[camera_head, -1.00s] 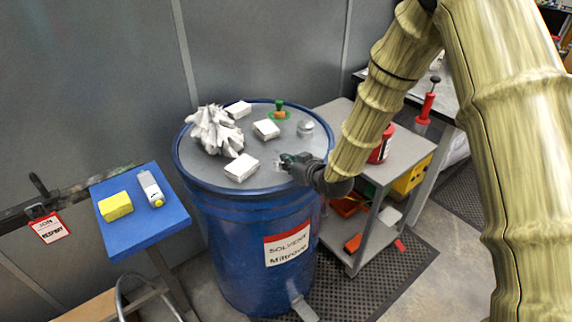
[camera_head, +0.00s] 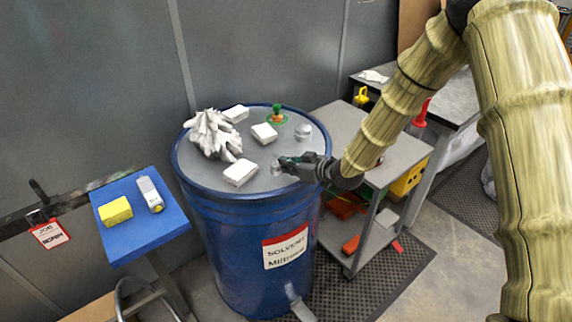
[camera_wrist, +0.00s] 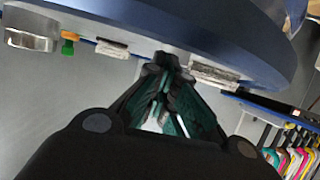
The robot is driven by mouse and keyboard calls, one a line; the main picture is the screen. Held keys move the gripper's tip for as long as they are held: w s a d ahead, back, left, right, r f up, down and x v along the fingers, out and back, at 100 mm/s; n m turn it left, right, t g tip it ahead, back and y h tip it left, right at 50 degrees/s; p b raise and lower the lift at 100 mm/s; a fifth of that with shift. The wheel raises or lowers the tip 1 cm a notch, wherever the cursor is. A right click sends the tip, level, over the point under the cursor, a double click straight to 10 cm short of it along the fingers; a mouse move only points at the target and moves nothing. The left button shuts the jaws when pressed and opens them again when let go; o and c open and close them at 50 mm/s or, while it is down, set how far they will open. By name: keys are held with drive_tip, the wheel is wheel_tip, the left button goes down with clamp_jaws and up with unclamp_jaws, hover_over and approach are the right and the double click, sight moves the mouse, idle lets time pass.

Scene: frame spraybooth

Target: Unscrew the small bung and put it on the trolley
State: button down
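The blue drum (camera_head: 240,240) stands upright with a grey lid. A small grey bung (camera_head: 276,168) is near the lid's front right, right at the tips of my gripper (camera_head: 286,163). A larger silver bung (camera_head: 303,131) sits farther back; it also shows in the wrist view (camera_wrist: 30,38). In the wrist view my gripper (camera_wrist: 168,66) has its fingers drawn close together at the lid, with a bit of grey at the tips. Whether they clamp the bung is hidden. The grey trolley (camera_head: 395,160) stands right of the drum, partly behind my arm.
White blocks (camera_head: 240,172), a crumpled white rag (camera_head: 212,135) and a green-and-orange fitting (camera_head: 277,113) lie on the lid. A blue stand (camera_head: 140,225) at left holds a yellow sponge (camera_head: 115,211) and a white bottle. The trolley's visible top has bare room.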

drive_tip(key=shift+w+d+r+n+g+y+p, duration=0.1)
drive_tip(key=shift+w+n+g+y+p, duration=0.2)
drive_tip(key=shift+n+g+y+p, duration=0.45)
drive_tip(key=shift+n+g+p, duration=0.35)
drive_tip(key=shift+f, duration=0.2)
drive_tip(key=c, duration=1.3)
unclamp_jaws()
drive_tip(key=shift+c, duration=0.2)
drive_tip(key=shift+s+f+m+t+h+b, duration=0.1)
drive_tip(key=shift+m+t+h+b, duration=0.15)
drive_tip(key=shift+m+t+b, duration=0.45)
drive_tip(key=shift+s+a+m+t+h+b, duration=0.2)
drive_tip(key=shift+s+m+t+h+b, duration=0.1)
drive_tip(key=shift+m+t+h+b, duration=0.55)
drive_tip(key=shift+s+a+m+t+h+b, duration=0.2)
drive_tip(key=shift+m+t+h+b, duration=0.35)
drive_tip(key=shift+b, duration=0.45)
drive_tip(key=shift+m, duration=0.3)
